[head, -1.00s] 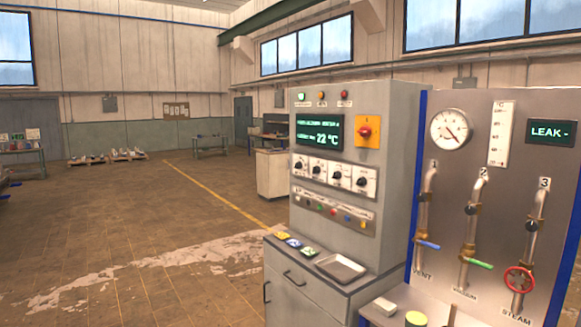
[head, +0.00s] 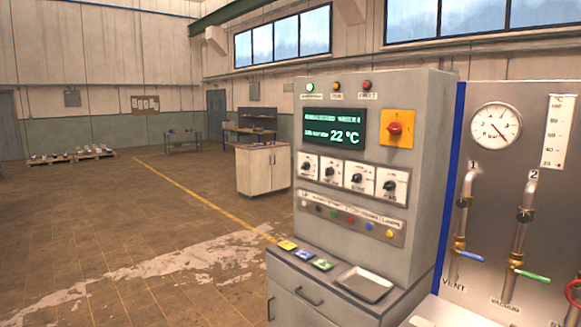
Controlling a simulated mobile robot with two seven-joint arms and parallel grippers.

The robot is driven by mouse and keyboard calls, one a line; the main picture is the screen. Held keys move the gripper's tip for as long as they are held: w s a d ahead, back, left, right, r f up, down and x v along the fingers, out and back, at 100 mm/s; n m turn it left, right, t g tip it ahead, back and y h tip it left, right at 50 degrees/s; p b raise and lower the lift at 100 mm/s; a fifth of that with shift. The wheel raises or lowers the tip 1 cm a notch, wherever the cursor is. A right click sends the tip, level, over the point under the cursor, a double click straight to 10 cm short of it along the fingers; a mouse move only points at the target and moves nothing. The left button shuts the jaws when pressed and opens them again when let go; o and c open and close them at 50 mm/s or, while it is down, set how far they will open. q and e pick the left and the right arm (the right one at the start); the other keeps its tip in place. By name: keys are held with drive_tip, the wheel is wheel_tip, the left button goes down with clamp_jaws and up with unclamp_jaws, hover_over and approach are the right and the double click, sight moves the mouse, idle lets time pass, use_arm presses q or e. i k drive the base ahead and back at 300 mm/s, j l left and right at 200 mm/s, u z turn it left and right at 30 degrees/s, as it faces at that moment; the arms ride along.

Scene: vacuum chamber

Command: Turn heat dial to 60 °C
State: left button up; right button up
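The grey control cabinet (head: 434,140) stands right of centre in the head view. Its dark screen (head: 335,129) shows green text with 22 °C. Below it is a row of several white dial plates with black knobs: the first dial (head: 307,169), the second dial (head: 330,172), the third dial (head: 357,178) and the fourth dial (head: 389,186). Their labels are too small to read, so I cannot tell which is the heat dial. A red rotary switch (head: 395,128) on a yellow plate sits right of the screen. Neither of my grippers is in view.
A metal tray (head: 366,284) and several coloured cards (head: 304,254) lie on the cabinet's ledge. A pipe panel (head: 487,200) with a gauge (head: 495,126) and valves stands to the right. A pale cupboard (head: 263,169) stands behind.

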sight(306, 166)
drive_tip(key=i+j, duration=0.35)
drive_tip(key=j, duration=0.15)
drive_tip(key=i+j, duration=0.35)
drive_tip(key=j, duration=0.15)
drive_tip(key=i+j, duration=0.35)
drive_tip(key=j, duration=0.15)
drive_tip(key=i+j, duration=0.3)
drive_tip(key=j, duration=0.2)
